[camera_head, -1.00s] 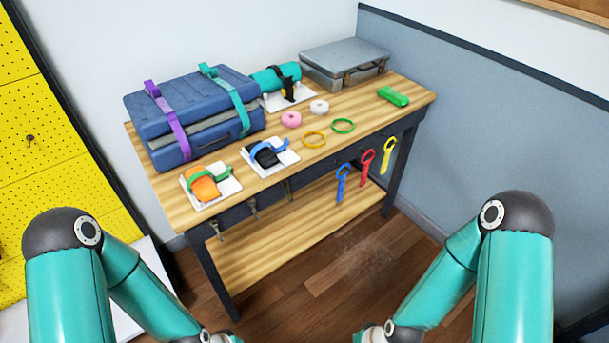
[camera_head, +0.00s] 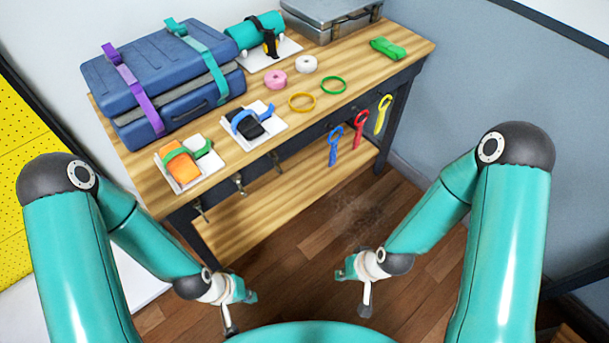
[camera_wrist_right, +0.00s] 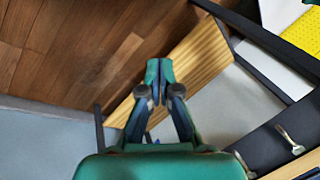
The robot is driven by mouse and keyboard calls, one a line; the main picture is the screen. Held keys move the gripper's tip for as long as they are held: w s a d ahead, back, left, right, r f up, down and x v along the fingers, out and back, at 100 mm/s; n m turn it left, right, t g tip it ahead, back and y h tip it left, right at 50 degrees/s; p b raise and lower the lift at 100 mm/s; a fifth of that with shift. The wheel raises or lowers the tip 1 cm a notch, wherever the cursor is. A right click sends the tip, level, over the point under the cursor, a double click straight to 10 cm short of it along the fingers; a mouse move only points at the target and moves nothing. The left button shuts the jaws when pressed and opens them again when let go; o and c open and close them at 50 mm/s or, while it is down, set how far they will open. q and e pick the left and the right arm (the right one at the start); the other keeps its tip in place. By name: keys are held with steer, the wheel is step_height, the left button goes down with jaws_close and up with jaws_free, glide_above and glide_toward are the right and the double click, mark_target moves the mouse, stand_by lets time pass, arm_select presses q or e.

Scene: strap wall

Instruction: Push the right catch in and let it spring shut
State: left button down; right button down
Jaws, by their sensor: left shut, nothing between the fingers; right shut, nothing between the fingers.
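A grey hard case (camera_head: 325,14) lies at the back right of the workbench, cut by the top edge of the head view. Its front side has dark and metal fittings (camera_head: 350,24), too small to tell a right catch or its state. My right gripper (camera_head: 345,272) is in front of the bench, low over the floor and far from the case. The right wrist view shows its fingers (camera_wrist_right: 158,70) shut with nothing between them. My left gripper (camera_head: 248,296) is also low in front of the bench, shut and empty.
The wooden workbench (camera_head: 220,180) carries a blue suitcase (camera_head: 165,80) with purple and teal straps, a teal roll (camera_head: 253,32), two strap pads, tape rolls, rings and a green bundle (camera_head: 387,48). Hooks and coloured tools hang on its front. The floor (camera_head: 290,280) before it is clear.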

steer(key=w+a+r+n+t+b, duration=0.2)
steer(key=w+a+n+t+b, duration=0.15)
steer(key=w, duration=0.55)
steer(key=n+t+y+b, duration=0.3)
steer(key=n+t+b, duration=0.2)
glide_toward(278, 164)
steer(key=shift+g, duration=0.25)
steer(key=shift+w+r+x, duration=0.1)
steer(key=shift+x, duration=1.1)
steer(key=shift+w+r+x, duration=0.1)
steer(key=shift+x, duration=1.1)
steer(key=shift+b+x, duration=0.85)
steer(key=shift+x, duration=0.15)
